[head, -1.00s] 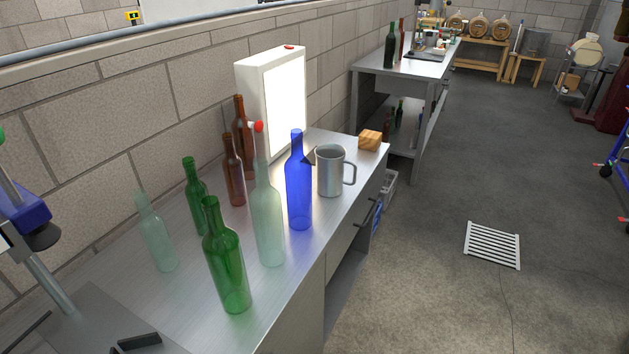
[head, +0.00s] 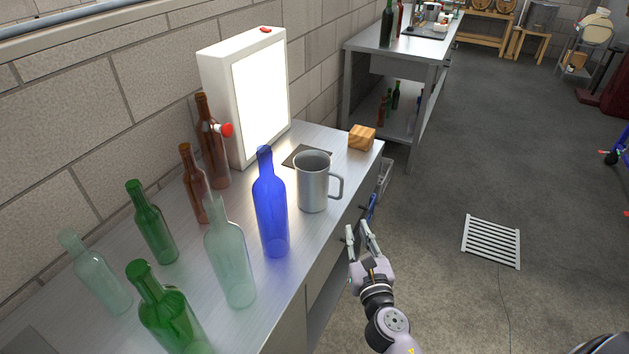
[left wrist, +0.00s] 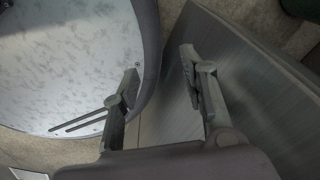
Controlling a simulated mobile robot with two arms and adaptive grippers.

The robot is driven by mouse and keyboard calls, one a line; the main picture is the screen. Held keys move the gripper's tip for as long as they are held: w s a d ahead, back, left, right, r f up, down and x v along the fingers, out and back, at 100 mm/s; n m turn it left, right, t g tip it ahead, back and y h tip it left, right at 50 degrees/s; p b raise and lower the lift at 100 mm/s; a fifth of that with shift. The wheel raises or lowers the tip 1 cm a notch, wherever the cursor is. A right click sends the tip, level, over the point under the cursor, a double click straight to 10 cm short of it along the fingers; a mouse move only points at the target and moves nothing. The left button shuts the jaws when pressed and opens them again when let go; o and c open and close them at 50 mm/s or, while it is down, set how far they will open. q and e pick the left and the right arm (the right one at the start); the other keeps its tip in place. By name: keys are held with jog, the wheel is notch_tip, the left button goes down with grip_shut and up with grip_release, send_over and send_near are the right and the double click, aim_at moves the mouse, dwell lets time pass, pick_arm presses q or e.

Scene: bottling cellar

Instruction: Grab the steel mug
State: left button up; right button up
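The steel mug (head: 312,184) stands upright on the steel bench, to the right of the blue bottle (head: 270,208), with its handle toward the right. My right gripper (head: 360,228) is below and to the right of the mug in the head view, off the bench's front edge. Its two fingers are apart with nothing between them. My left gripper (left wrist: 160,82) shows only in the left wrist view, with its fingers spread and empty. The mug is not in that view.
Green, clear and brown bottles stand left of the blue one; a clear bottle (head: 230,258) is closest to it. A lit white panel (head: 212,84) stands behind. A wooden block (head: 362,138) lies beyond the mug. The floor right of the bench is largely open around a grate (head: 491,242).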

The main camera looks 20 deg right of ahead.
send_near(341, 190)
jog(key=d+x, duration=0.1)
jog(key=x, duration=0.4)
jog(key=shift+a+x, duration=0.2)
jog(key=shift+x, duration=1.2)
jog(key=shift+a+x, duration=0.2)
jog(key=shift+x, duration=1.15)
jog(key=shift+f, duration=0.15)
jog(key=shift+c, duration=0.5)
grip_shut()
